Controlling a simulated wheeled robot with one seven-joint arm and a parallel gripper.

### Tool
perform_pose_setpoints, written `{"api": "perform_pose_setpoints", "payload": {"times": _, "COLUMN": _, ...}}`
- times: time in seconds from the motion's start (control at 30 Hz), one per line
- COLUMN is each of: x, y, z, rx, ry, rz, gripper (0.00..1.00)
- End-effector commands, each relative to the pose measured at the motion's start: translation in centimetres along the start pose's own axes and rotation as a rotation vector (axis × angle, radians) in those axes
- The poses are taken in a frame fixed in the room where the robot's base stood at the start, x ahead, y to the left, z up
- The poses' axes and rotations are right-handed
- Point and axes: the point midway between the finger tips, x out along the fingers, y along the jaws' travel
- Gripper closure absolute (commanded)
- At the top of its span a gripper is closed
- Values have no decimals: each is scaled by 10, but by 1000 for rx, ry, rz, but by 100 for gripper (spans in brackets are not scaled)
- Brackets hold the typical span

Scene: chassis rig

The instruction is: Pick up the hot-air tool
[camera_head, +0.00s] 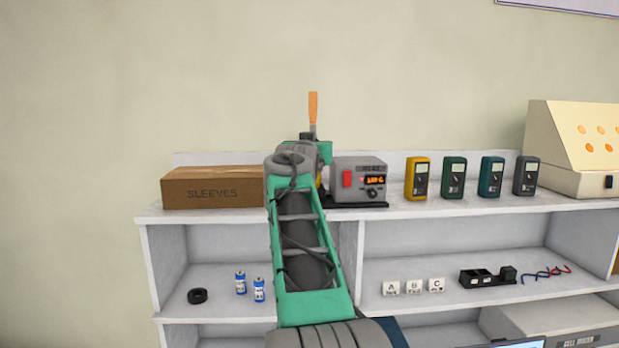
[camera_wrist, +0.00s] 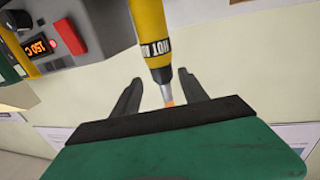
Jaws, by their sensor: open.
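The hot-air tool (camera_wrist: 150,35) is a yellow cylinder with a dark "HOT AIR" label, a grey nozzle and an orange tip. In the wrist view its nozzle comes down between the two dark fingers of my gripper (camera_wrist: 160,77), which are apart. The yellow body lies beyond the fingertips, and I see no finger closed on it. In the head view my arm hides most of the tool. An orange tip (camera_head: 313,106) stands up above my wrist there, seemingly the tool's. The grey station (camera_head: 345,168) with a red switch and orange display is just right of my wrist; it also shows in the wrist view (camera_wrist: 85,15).
On the shelf top (camera_head: 400,207), a cardboard "SLEEVES" box (camera_head: 212,187) is left of my arm. Several meters, a yellow one (camera_head: 417,178) nearest, and a cream cabinet (camera_head: 572,150) stand to the right. Small parts lie on the lower shelves. The wall is close behind.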

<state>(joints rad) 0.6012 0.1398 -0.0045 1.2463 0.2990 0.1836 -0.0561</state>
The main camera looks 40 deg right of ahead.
Motion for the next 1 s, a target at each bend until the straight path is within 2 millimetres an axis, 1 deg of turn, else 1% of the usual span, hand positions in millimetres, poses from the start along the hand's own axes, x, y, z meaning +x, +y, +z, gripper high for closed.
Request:
{"api": "perform_pose_setpoints", "payload": {"times": 0.27, "x": -1, "y": 0, "z": 22, "rx": 1, "ry": 2, "rz": -1, "gripper": 49}}
{"api": "perform_pose_setpoints", "payload": {"times": 0.3, "x": 0, "y": 0, "z": 28, "rx": 1, "ry": 2, "rz": -1, "gripper": 49}}
{"api": "perform_pose_setpoints", "payload": {"times": 0.4, "x": 0, "y": 1, "z": 40, "rx": 1, "ry": 3, "rz": 1, "gripper": 49}}
{"api": "perform_pose_setpoints", "payload": {"times": 0.6, "x": 0, "y": 1, "z": 75, "rx": 1, "ry": 2, "rz": 1, "gripper": 49}}
{"api": "perform_pose_setpoints", "payload": {"times": 0.7, "x": 0, "y": 1, "z": 87, "rx": 1, "ry": 3, "rz": 1, "gripper": 49}}
{"api": "perform_pose_setpoints", "payload": {"times": 0.77, "x": 0, "y": 1, "z": 90, "rx": 1, "ry": 3, "rz": 1, "gripper": 49}}
{"api": "perform_pose_setpoints", "payload": {"times": 0.83, "x": 5, "y": 1, "z": 89, "rx": 0, "ry": 2, "rz": 2, "gripper": 49}}
{"api": "perform_pose_setpoints", "payload": {"times": 1.0, "x": 29, "y": 0, "z": 86, "rx": -1, "ry": 0, "rz": 1, "gripper": 49}}
